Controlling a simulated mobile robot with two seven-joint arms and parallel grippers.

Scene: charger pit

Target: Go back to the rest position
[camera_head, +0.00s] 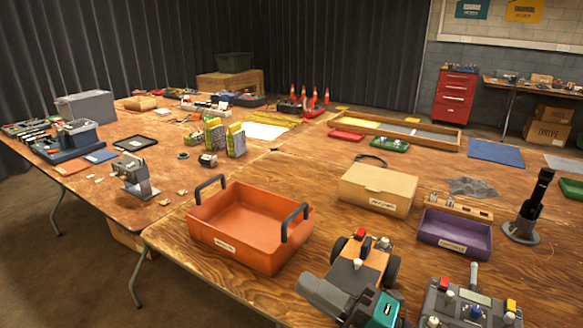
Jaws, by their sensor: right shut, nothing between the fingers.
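I cannot make out either of my grippers in the head view, and no arm of mine can be told for sure. The task names no object. Nearest me, an orange wheeled machine (368,262) stands at the front edge of the picture. A grey control box (460,308) with a lever and coloured knobs is to its right, cut off by the bottom edge.
An orange tray (238,243) with dark handles sits at the near table edge. A tan box (378,187), a purple bin (455,236) and an upright black tool (530,205) stand farther right. Bare wood shows between them. A red drawer cabinet (454,98) stands behind.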

